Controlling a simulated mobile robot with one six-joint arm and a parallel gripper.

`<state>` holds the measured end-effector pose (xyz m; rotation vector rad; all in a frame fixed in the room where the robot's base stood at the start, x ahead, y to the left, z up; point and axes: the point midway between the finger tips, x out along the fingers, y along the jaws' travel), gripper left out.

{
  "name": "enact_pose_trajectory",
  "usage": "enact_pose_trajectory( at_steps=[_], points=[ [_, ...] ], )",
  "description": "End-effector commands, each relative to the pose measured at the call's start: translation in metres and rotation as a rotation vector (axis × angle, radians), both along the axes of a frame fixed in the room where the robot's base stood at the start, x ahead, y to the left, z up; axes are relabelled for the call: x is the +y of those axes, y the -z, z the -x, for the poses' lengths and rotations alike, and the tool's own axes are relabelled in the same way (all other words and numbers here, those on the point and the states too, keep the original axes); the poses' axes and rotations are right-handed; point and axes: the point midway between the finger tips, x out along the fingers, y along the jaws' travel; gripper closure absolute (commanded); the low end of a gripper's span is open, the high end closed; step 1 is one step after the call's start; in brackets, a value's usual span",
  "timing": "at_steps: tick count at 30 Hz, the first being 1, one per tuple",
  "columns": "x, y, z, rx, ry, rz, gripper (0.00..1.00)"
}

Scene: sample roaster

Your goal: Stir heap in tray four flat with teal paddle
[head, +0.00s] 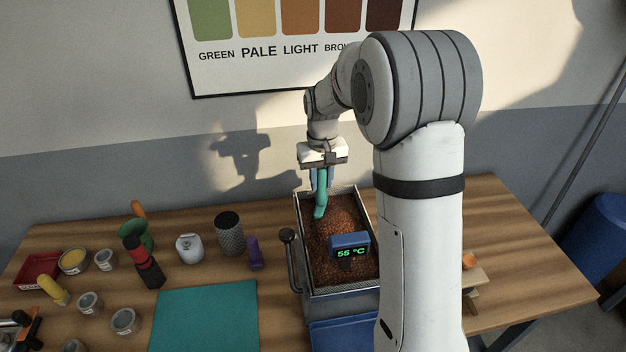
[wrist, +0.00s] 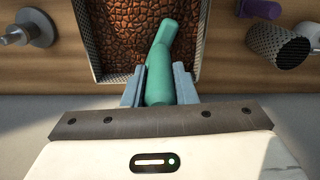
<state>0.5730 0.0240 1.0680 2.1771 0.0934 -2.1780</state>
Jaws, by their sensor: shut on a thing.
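The teal paddle (head: 321,197) is in my gripper (head: 321,178), which is shut on it at the back end of the metal tray (head: 299,216). The paddle points down toward the brown heap of beans (head: 343,215) that covers the tray floor. In the wrist view the paddle (wrist: 158,75) lies between the two grey-blue fingers (wrist: 160,88), with its bent end over the beans (wrist: 135,35). I cannot tell whether its tip touches them. The beans look fairly even in the part I see. No number shows on the tray.
A blue display reading 55 °C (head: 349,246) stands over the tray's front part. A lever with a dark knob (head: 288,236) is at its left. A teal mat (head: 205,315), a mesh cup (head: 229,233), a purple item (head: 254,252) and several small pots stand left.

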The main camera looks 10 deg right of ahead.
Motion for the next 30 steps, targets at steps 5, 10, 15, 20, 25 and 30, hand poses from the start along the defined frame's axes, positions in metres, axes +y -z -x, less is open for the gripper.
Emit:
enact_pose_trajectory(
  at_steps=[5,10,15,20,25,30],
  points=[
    [-0.023,0.000,0.000,-0.001,0.002,0.000,0.98],
    [-0.044,0.000,0.000,-0.001,0.004,0.000,0.98],
    [-0.063,0.000,-0.001,-0.001,0.003,0.000,0.98],
    [-0.073,0.000,-0.001,-0.001,0.001,0.000,0.98],
    [-0.073,0.000,-0.001,-0.001,0.000,0.000,0.98],
    [-0.071,0.000,-0.001,-0.001,-0.001,0.000,0.98]
  ],
)
